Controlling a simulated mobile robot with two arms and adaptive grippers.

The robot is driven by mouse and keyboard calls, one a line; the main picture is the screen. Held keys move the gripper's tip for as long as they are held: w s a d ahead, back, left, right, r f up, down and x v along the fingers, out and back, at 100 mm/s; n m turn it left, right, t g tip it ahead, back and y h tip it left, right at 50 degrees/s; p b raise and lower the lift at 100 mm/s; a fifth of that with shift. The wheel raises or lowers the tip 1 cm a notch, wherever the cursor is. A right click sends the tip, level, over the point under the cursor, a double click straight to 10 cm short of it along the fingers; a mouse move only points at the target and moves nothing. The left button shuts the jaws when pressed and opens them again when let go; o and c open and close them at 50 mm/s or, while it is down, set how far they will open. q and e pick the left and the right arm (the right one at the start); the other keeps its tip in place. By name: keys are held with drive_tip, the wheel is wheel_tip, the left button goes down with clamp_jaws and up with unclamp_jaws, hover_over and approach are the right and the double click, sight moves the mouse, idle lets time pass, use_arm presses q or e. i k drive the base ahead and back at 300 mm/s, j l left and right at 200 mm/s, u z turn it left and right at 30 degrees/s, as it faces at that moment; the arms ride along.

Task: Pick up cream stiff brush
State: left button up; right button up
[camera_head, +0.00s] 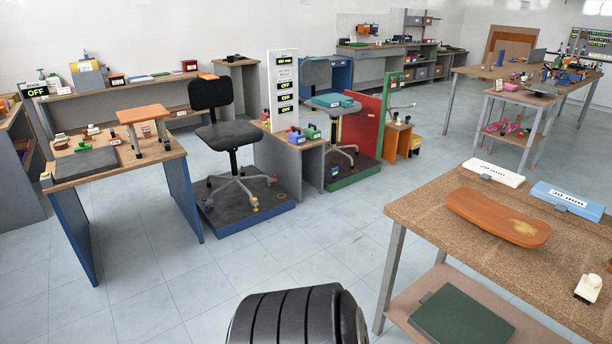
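A small cream block-like object (588,289) with a dark patch lies on the near right workbench, close to the right picture edge. It may be the cream stiff brush, but bristles cannot be made out at this size. Neither of my grippers shows in the head view.
The near right workbench (430,207) also bears a worn brown seat board (498,216), a white block (493,172) and a blue block (566,201). A dark green panel (462,318) lies on its lower shelf. Tiled floor (330,235) is open left of it.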

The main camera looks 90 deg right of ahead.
sight(589, 286)
drive_tip(key=z, duration=2.2)
drive_tip(key=j+z, duration=0.2)
drive_tip(key=z, duration=0.3)
drive_tip(key=j+z, duration=0.2)
drive_tip(key=z, duration=0.3)
drive_tip(key=j+z, duration=0.15)
drive_tip(key=z, duration=0.3)
drive_tip(key=k+j+z, duration=0.1)
drive_tip(key=z, duration=0.4)
